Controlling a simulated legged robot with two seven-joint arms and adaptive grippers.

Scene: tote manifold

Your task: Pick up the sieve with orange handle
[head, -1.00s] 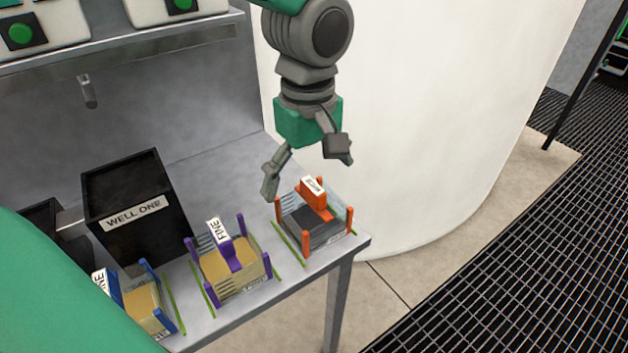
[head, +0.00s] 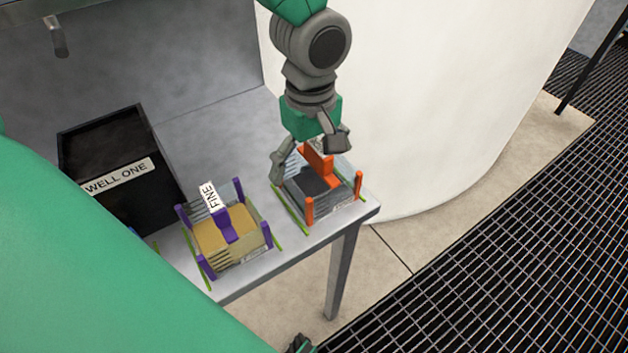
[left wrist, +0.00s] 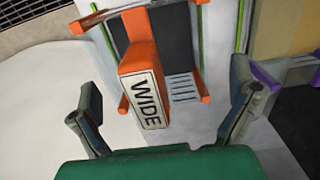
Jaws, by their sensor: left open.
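The sieve with the orange handle (head: 322,184) sits near the right end of the metal table. It has orange corner posts, clear sides and a dark mesh. In the left wrist view its orange handle (left wrist: 140,62) carries a label reading WIDE. My left gripper (head: 308,155) is open and points down just above the sieve. In the left wrist view the two fingers (left wrist: 165,112) are spread on either side of the handle, with nothing between them touching. My right gripper is not identifiable; a dark piece at the bottom edge is too little to tell.
A sieve with a purple handle (head: 228,236), labelled FINE, stands to the left on the table. A white curved wall (head: 430,110) rises close to the right of the gripper. The table's right edge is close by.

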